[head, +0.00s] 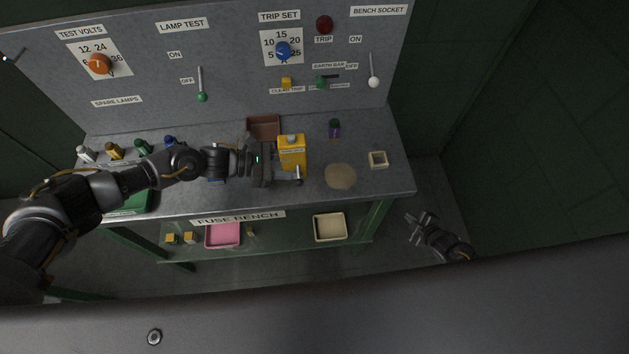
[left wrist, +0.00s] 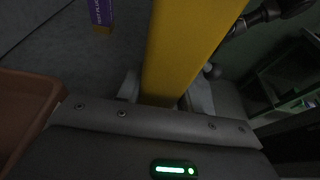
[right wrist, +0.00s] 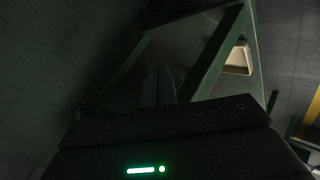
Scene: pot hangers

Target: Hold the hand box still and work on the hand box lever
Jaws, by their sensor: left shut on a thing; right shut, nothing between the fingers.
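The yellow hand box (head: 292,148) stands on the bench top, right of the middle of my left arm's reach. Its lever (head: 299,174), with a light stem and dark end, shows on the near side. My left gripper (head: 282,163) comes in from the left and is shut on the box. My right gripper (head: 419,224) is shut and empty, off the bench's right front corner, well apart from the box. It also shows, dark, in the right wrist view (right wrist: 158,85).
A brown tray (head: 263,124) sits just behind the left gripper. The upright panel (head: 235,75) with knobs and levers bounds the back.

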